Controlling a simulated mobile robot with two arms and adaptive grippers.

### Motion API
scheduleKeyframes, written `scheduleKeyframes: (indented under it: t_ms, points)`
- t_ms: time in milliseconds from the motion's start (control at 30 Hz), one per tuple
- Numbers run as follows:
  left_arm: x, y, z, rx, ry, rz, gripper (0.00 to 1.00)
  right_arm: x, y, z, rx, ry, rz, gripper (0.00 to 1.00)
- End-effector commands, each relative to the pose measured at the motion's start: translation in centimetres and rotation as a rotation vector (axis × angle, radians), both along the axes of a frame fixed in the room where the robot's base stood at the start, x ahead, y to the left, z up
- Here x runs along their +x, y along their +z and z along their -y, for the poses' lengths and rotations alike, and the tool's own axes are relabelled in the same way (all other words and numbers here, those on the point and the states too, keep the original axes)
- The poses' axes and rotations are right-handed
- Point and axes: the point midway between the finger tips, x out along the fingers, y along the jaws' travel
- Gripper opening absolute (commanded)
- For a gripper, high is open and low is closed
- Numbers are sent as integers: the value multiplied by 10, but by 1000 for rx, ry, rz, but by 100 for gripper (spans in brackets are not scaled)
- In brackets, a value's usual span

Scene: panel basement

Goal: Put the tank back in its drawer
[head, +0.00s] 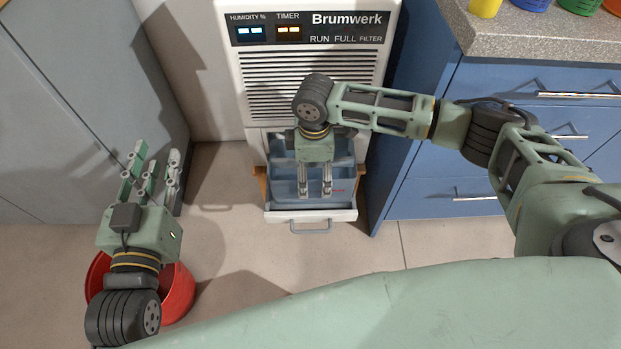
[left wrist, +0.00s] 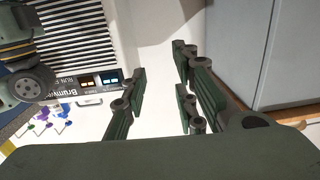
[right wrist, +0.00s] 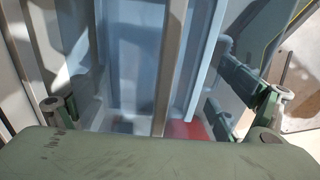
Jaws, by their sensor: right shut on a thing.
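The tank (head: 283,186) is a translucent blue box at the open drawer (head: 285,215) low in the white dehumidifier. In the head view it shows between the drawer's sides, behind its pale front; whether it rests fully on the drawer floor is hidden. My right gripper (head: 315,193) points down over the tank and is shut on it. The right wrist view shows the tank's blue walls (right wrist: 130,55) close up between the fingers, with a bar across the middle. My left gripper (head: 153,165) is open and empty, above the floor at the left.
The dehumidifier body (head: 255,95) rises behind the drawer, with lit displays. A blue cabinet (head: 425,190) stands close on the right under a speckled counter (head: 530,35). A red bucket (head: 178,295) stands below my left gripper. Floor between bucket and drawer is clear.

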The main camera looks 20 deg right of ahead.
Motion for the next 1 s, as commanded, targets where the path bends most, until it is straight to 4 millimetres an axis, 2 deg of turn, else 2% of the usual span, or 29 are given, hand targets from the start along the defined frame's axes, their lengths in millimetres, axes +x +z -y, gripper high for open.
scheduleKeyframes:
  t_ms: [167,467,700,833,1000]
  points:
    - [1,33,5,-42,-11,165,27,15,-9,-5,1,0,2,46]
    - [-3,61,7,-79,-18,303,27,14,-22,-4,0,0,1,46]
    - [-21,105,9,-145,-31,540,27,14,-43,-4,0,0,1,46]
    - [-28,118,8,-164,-35,606,27,14,-48,-4,0,0,2,46]
    - [-30,122,8,-169,-36,622,27,14,-48,-4,0,0,2,46]
